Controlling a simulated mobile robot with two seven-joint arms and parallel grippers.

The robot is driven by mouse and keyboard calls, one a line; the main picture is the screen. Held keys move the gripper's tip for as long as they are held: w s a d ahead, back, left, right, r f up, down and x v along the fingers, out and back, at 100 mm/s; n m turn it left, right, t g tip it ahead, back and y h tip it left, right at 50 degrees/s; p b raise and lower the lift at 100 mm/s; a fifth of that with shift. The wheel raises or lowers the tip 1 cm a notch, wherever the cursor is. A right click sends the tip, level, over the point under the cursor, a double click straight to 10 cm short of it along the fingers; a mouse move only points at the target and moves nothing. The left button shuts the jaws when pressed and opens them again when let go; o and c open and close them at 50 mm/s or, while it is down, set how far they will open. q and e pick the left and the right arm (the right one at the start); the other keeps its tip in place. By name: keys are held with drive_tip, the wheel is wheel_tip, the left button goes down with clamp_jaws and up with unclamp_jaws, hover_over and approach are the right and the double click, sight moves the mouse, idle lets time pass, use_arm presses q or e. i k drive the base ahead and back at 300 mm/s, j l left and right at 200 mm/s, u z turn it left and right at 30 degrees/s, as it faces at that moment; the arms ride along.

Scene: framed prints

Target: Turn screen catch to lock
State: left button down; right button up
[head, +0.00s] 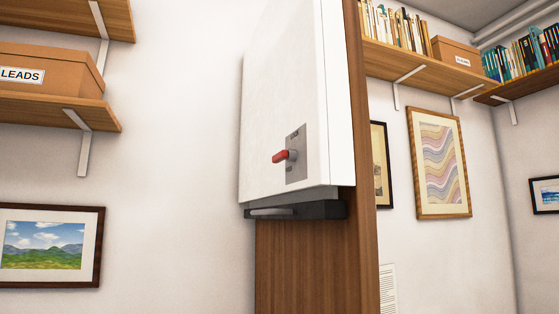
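A red-handled catch (284,157) sits on a grey metal plate (297,153) on the side of a white panel-like box (285,90), which I take to be the screen. The red handle sticks out to the left of its plate, roughly level. Small dark markings show on the plate above and below the handle, too small to read. Under the white box is a dark bracket (325,210) with a light grey bar-like handle (271,212). Neither of my grippers is in view.
The white box is mounted on a wooden post (305,265). Wooden shelves (58,112) with a LEADS box (45,72) are at left; a bookshelf (425,62) is at right. Framed prints (52,245) hang on the walls. The space left of the catch looks clear.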

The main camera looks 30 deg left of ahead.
sight(289, 155)
drive_tip(key=u, duration=0.4)
drive_tip(key=j+u, duration=0.1)
drive_tip(key=u, duration=0.65)
drive_tip(key=j+u, duration=0.1)
drive_tip(key=u, duration=0.25)
drive_tip(key=i+j, duration=0.3)
drive_tip(key=j+u, duration=0.05)
drive_tip(key=j, duration=0.05)
